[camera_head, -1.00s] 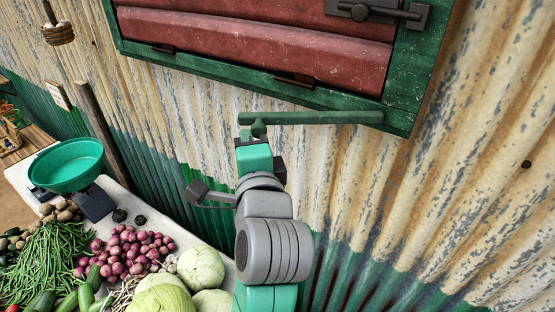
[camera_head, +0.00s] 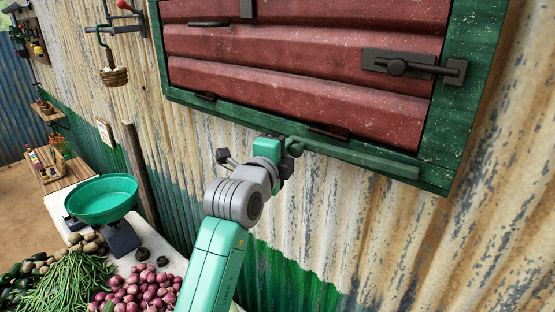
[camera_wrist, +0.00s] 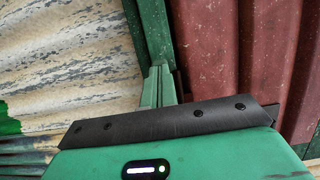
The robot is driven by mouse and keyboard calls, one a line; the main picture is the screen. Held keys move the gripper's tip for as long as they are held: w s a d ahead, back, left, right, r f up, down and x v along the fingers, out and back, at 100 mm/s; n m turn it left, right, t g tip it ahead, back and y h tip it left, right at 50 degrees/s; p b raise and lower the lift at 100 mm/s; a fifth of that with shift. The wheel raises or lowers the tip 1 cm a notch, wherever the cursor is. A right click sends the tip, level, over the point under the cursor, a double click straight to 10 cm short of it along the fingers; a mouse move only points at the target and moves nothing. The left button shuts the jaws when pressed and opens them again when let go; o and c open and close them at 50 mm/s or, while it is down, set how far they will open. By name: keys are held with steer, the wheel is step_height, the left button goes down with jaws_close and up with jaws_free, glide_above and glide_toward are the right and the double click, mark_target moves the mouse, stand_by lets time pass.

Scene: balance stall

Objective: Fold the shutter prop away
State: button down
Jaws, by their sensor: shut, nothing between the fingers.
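The shutter prop (camera_head: 360,158) is a green bar. In the head view it lies along the lower edge of the green shutter frame (camera_head: 463,105), from near the lower right corner to my gripper. My gripper (camera_head: 291,150) is at the bar's left end, seen from behind and shut with nothing held. Its fingertips are mostly hidden, and I cannot tell whether they touch the bar. The wrist view shows a green bar end (camera_wrist: 155,87) just beyond the gripper's black edge, close to the frame. The red shutter (camera_head: 300,60) is closed.
A dark bolt (camera_head: 410,66) sits on the shutter's right side. The corrugated wall (camera_head: 400,240) runs below. A green scale pan (camera_head: 102,199) and vegetables, including red onions (camera_head: 140,290), stand on the table at lower left. A small basket (camera_head: 113,77) hangs on the wall.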

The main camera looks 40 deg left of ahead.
steer(key=shift+w+a+h, duration=0.15)
steer(key=shift+w+h, duration=0.15)
steer(key=shift+w, duration=0.1)
stand_by(0.3)
steer(key=s+a+b, duration=0.5)
steer(key=s, duration=0.7)
steer(key=shift+a, duration=0.3)
steer(key=shift+w, duration=0.1)
